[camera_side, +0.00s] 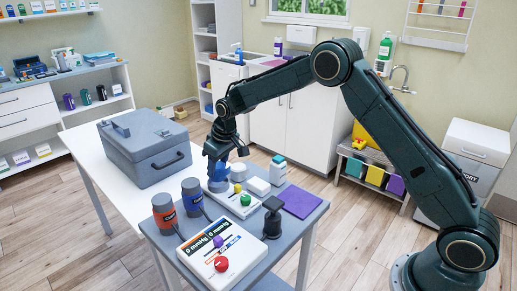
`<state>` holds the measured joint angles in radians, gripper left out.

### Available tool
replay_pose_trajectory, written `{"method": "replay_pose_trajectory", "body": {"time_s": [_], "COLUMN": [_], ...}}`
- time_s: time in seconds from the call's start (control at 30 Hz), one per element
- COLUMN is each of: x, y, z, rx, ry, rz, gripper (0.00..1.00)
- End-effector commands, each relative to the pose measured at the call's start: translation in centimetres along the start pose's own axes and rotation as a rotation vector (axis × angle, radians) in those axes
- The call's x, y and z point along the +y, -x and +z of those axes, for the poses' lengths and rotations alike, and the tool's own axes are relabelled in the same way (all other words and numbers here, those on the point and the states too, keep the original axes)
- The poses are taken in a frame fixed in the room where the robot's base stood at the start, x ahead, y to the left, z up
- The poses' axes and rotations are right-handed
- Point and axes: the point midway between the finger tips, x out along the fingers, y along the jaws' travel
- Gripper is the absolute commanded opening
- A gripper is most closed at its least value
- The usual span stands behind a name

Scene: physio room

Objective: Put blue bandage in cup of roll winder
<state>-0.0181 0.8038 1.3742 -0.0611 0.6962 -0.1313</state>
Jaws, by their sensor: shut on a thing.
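My gripper (217,165) points down over the back of the grey side table and is shut on a blue piece that appears to be the blue bandage (217,186). The blue piece sits low between or just under the fingertips, beside a white device (243,207) with a yellow and a green knob. I cannot tell whether it touches the table or the device. A roll winder and its cup cannot be made out with certainty; a small dark upright item (272,215) stands on the right part of the table.
Orange-dark (164,211) and blue-dark (192,192) cylinders stand at left. A white panel (222,252) with purple and red knobs lies in front. A grey case (145,150) stands behind left.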

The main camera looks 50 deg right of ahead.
Motion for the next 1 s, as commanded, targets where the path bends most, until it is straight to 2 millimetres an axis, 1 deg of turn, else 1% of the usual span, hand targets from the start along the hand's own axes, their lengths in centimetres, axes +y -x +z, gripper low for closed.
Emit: {"method": "replay_pose_trajectory", "body": {"time_s": [0.03,0.1,0.23,0.7,0.73,0.8,0.83,1.0], "x": [0.0,0.0,0.0,0.0,0.0,0.0,0.0,0.0], "y": [-0.7,-1.5,-2.5,-2.9,-2.9,-2.9,-2.9,-2.9], "z": [0.2,0.4,0.7,0.8,0.8,0.8,0.8,0.8], "rx": [-0.002,-0.003,-0.001,0.000,0.000,0.000,0.000,0.000], "ry": [0.000,0.000,0.000,0.000,0.000,0.000,0.000,0.000], "rz": [0.000,0.000,0.000,0.000,0.000,0.000,0.000,0.000], "gripper": [0.21,0.21,0.21,0.21,0.48,0.62,0.66,0.66]}}
